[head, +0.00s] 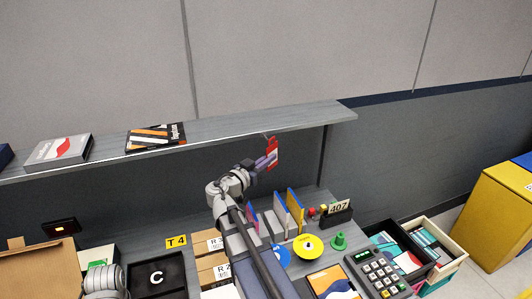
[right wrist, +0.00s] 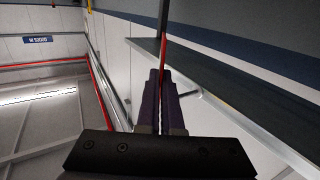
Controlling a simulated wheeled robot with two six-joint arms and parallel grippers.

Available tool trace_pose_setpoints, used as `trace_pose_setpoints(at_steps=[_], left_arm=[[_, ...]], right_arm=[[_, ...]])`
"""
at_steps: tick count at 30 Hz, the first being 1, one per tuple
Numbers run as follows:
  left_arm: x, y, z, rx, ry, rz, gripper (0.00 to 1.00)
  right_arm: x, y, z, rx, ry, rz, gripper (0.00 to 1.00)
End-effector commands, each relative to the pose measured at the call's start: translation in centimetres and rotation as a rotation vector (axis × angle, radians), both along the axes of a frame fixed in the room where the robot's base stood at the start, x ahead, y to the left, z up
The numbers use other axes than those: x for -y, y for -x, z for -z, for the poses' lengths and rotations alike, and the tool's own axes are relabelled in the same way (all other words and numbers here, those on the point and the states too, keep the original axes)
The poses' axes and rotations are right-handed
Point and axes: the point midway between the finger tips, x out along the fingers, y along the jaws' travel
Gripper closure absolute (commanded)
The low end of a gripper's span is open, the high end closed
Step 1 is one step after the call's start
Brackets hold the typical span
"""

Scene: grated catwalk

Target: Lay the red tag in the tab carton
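The red tag (head: 272,153) stands upright at the tip of my right gripper (head: 264,163), just in front of the shelf's front edge. In the right wrist view the purple fingers of my right gripper (right wrist: 160,98) are closed on the red tag (right wrist: 163,55), which shows as a thin edge. A thin hook lies close to the tag's top; I cannot tell whether they touch. An open cardboard carton (head: 40,275) is at the bottom left, partly cut off, with an upright tab at its back; its inside is mostly hidden. My left gripper is not visible.
The shelf (head: 230,126) holds books. Below are a black C tray (head: 157,277), brown boxes (head: 212,268), upright dividers (head: 283,215), a yellow disc (head: 308,246) and a calculator (head: 380,274). A yellow cabinet (head: 495,215) stands at the right.

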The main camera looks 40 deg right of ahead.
Motion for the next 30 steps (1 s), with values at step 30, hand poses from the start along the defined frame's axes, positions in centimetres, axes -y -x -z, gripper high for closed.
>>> trace_pose_setpoints(at_steps=[30], left_arm=[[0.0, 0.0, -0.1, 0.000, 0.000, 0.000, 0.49]], right_arm=[[-0.8, 2.6, -0.1, 0.000, 0.000, 0.000, 1.00]])
